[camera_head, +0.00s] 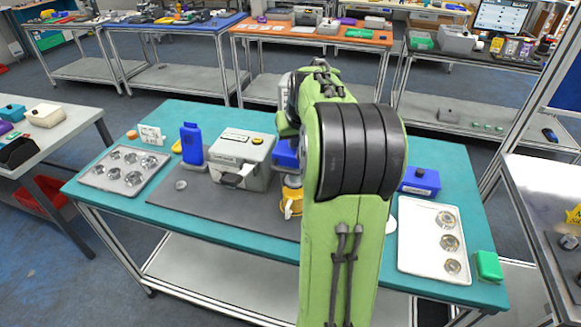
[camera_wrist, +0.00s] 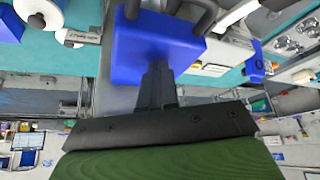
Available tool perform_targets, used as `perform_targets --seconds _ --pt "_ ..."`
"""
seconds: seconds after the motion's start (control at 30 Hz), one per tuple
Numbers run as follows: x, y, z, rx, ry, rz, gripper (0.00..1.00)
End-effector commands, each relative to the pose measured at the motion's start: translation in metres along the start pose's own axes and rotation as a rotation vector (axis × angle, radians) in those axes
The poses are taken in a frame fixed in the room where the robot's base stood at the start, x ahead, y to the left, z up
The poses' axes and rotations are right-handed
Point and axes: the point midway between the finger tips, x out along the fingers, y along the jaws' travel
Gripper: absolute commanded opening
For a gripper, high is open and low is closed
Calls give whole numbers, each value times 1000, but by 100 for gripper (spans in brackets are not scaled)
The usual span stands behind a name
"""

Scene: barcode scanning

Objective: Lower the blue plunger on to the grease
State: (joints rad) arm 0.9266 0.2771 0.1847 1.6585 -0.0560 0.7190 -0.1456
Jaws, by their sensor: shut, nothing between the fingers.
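A blue block, which looks like the plunger (camera_head: 286,154), stands on the teal table, partly hidden behind my arm. Just below it is a yellow part (camera_head: 291,203), which may hold the grease; no grease itself can be made out. In the wrist view a large blue block (camera_wrist: 135,48) with dark curved bars fills the upper middle. My gripper (camera_wrist: 158,72) is shut and empty, its fingertips against or very close to this block; I cannot tell if they touch. In the head view my arm hides the gripper.
Trays of metal parts lie at the left (camera_head: 100,180) and right (camera_head: 420,262). A blue box (camera_head: 420,181) and a green box (camera_head: 488,266) are at right.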

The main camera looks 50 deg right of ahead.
Motion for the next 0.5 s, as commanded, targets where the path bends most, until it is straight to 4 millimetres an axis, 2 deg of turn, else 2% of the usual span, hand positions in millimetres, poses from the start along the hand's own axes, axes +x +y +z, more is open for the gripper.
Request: perform_targets --seconds 0.1,0.23,0.5 --pt "9 0 5 0 0 0 0" --pt "4 0 2 0 1 0 0" --pt "-31 0 -17 0 1 1 0"
